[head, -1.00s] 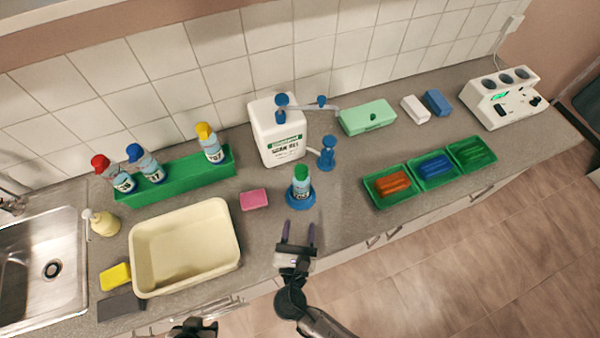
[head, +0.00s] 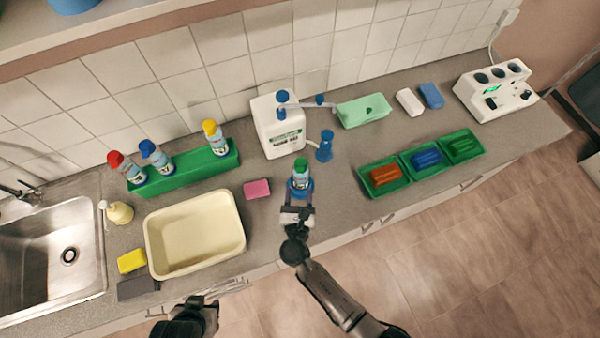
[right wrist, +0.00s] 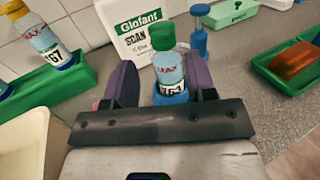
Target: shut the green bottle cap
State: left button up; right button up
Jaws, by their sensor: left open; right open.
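The green-capped bottle (head: 300,175) stands upright in a blue round holder (head: 308,193) near the counter's front. Its green cap (right wrist: 162,37) sits on top in the right wrist view; I cannot tell how tightly it is closed. My right gripper (head: 299,198) is open, with its purple fingers on either side of the bottle's lower body; contact is not clear. In the right wrist view the right gripper (right wrist: 160,85) frames the bottle, which is labelled 64. My left gripper (head: 205,303) is low in the head view, in front of the counter, apart from the bottle and open.
A white gel canister (head: 277,125) and a blue pump (head: 325,146) stand behind the bottle. A pink sponge (head: 257,189) and cream basin (head: 195,235) lie to the left. Green trays (head: 384,178) lie to the right. A green rack (head: 190,175) holds other bottles.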

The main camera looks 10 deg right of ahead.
aim_at(301, 165)
jog(key=x, duration=0.6)
jog(key=shift+w+p, duration=0.15)
jog(key=shift+p, duration=0.15)
jog(key=shift+c, duration=0.2)
